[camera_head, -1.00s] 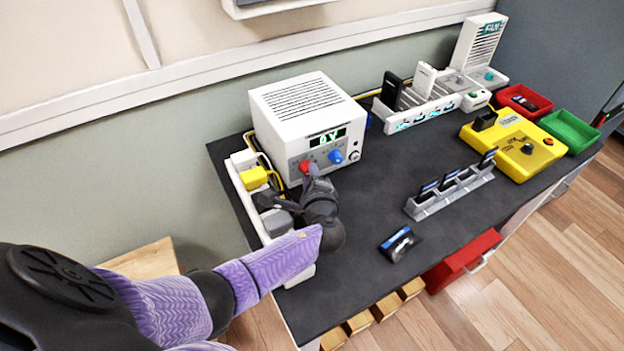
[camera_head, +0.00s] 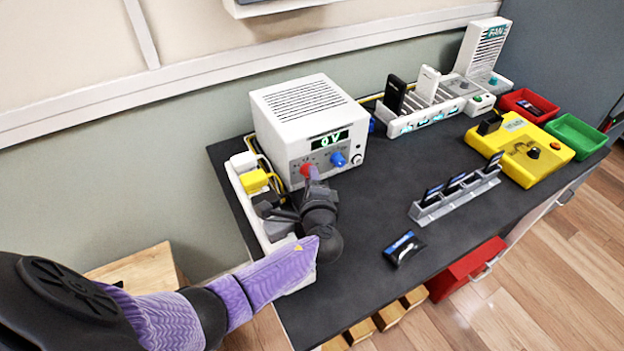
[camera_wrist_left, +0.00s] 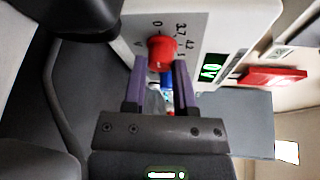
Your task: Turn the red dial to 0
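The red dial (camera_head: 306,170) is on the front of the white power box (camera_head: 303,101), left of a blue dial (camera_head: 338,159). The box's green display (camera_head: 330,139) reads 0 V. My left gripper (camera_head: 313,175) is at the red dial. In the left wrist view the red dial (camera_wrist_left: 162,52) sits between the tips of my left gripper (camera_wrist_left: 161,66), with one finger on each side. The fingers are apart, slightly wider than the dial, and hold nothing visibly. Marks 0, 3.7 and 4.2 show around it; its pointer is unclear. My right gripper is out of view.
A white power strip (camera_head: 262,215) with a yellow plug (camera_head: 255,181) lies left of the box, under my left arm. A small black device (camera_head: 404,248), a grey rack (camera_head: 455,196) and a yellow tester (camera_head: 520,150) stand to the right. The table middle is clear.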

